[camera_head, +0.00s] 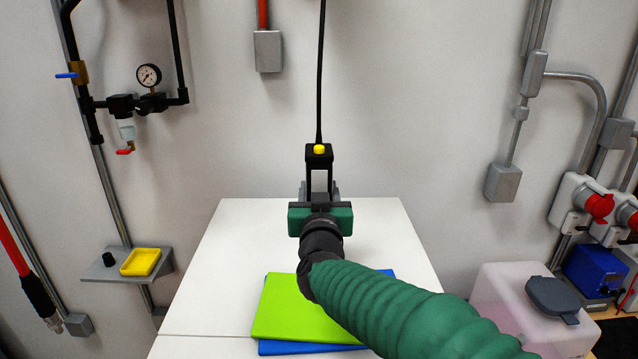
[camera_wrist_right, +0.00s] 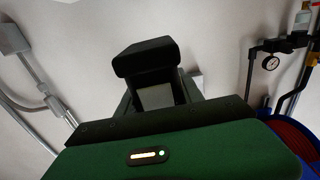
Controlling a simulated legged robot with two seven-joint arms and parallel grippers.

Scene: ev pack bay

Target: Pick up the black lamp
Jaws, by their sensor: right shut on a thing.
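My right gripper (camera_head: 319,160) reaches out above the far part of the white table, its fingers pointing away and up. It is shut on a small black thing with a yellow top, which I take to be the black lamp (camera_head: 319,149). A thin black cord runs straight up from there. In the right wrist view the fingers (camera_wrist_right: 155,92) end at a dark block (camera_wrist_right: 145,58), with a pale gap below it. The gripper hides most of the held thing's shape. My left gripper is not in view.
The white table (camera_head: 205,285) carries a green board (camera_head: 285,312) on a blue board (camera_head: 300,347). A grey shelf (camera_head: 105,267) with a yellow tray (camera_head: 141,262) is at left. A pale container (camera_head: 500,290) stands at right. Pipes and grey boxes line the wall.

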